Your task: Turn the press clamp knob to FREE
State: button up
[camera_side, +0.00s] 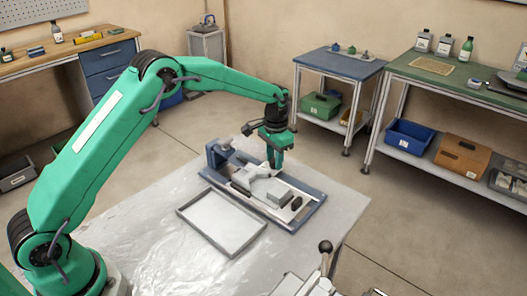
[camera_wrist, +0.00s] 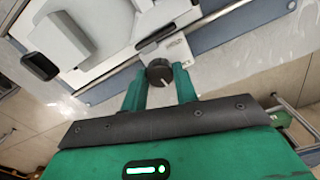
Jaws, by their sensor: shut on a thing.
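The press clamp knob (camera_wrist: 158,71) is a small dark round knob with a light pointer mark, at the edge of the press in the wrist view. The mark points toward the lower right of that picture. My green gripper (camera_wrist: 160,80) has one finger on each side of the knob and is shut on it. In the side view my gripper (camera_side: 274,158) reaches down to the far edge of the press (camera_side: 313,209), a grey and blue device on the table. The knob is hidden there by the fingers. No FREE lettering is legible.
A shallow grey tray (camera_side: 221,249) lies in front of the press on the pale table (camera_side: 140,245). A lever with a dark ball end (camera_side: 325,247) stands at the table's near edge. Benches with bottles and bins stand further back, clear of my arm.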

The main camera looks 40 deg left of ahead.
jog(key=n, duration=1.1)
jog(key=shift+r, duration=0.1)
dwell(0.5)
jog(key=o, duration=1)
jog(key=shift+r, duration=3.9)
